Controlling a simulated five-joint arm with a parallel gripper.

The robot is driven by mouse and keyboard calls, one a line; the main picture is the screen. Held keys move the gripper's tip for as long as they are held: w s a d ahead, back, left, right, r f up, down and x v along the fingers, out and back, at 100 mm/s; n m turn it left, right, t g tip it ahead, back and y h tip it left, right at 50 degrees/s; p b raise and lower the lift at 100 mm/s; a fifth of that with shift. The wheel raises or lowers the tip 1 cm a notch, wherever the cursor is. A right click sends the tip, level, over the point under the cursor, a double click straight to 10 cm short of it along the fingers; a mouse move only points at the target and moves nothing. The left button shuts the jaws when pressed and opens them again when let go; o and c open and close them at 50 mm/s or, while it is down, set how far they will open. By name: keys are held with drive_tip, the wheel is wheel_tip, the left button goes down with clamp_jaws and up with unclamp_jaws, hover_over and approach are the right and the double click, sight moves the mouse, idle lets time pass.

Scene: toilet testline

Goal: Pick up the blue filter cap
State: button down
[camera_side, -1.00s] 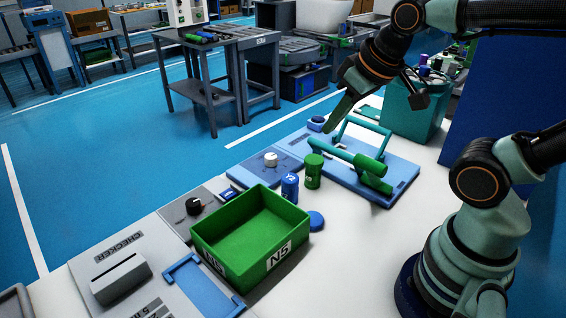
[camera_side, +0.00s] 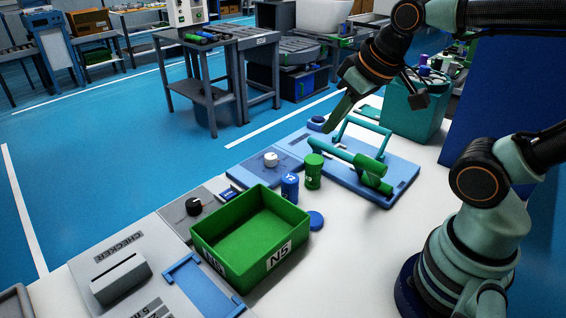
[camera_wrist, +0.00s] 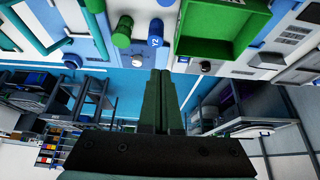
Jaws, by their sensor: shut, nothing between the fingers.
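A round blue cap (camera_side: 316,220) lies flat on the white table, just right of the green bin; I take it for the filter cap. It also shows at the top edge of the wrist view (camera_wrist: 166,2), partly cut off.
The green bin (camera_side: 292,258), empty, stands left of the cap. Behind it stand a blue cylinder (camera_side: 290,187) and a green cylinder (camera_side: 314,173). A teal frame (camera_side: 370,129) with a green cylinder lies on a blue plate (camera_side: 400,178). The table right of the cap is clear.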

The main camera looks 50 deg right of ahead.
drive_tip(key=shift+c, duration=0.2)
unclamp_jaws()
drive_tip(key=m+g, duration=0.3)
drive_tip(key=m, duration=0.8)
hover_over(313, 213)
drive_tip(key=s+a, duration=0.1)
drive_tip(key=s+x, duration=0.1)
drive_tip(key=x, duration=0.4)
drive_tip(key=shift+a+f+m+g, duration=0.1)
drive_tip(key=shift+f+m+g, duration=0.35)
drive_tip(key=shift+f+m, duration=2.25)
drive_tip(key=shift+a+f+m+g, duration=0.1)
drive_tip(key=shift+f+m+g, duration=0.3)
drive_tip(key=shift+f+m, duration=2.3)
drive_tip(key=shift+a+f+m+g, duration=0.1)
drive_tip(key=shift+f+m+g, duration=0.55)
drive_tip(key=shift+f, duration=3.9)
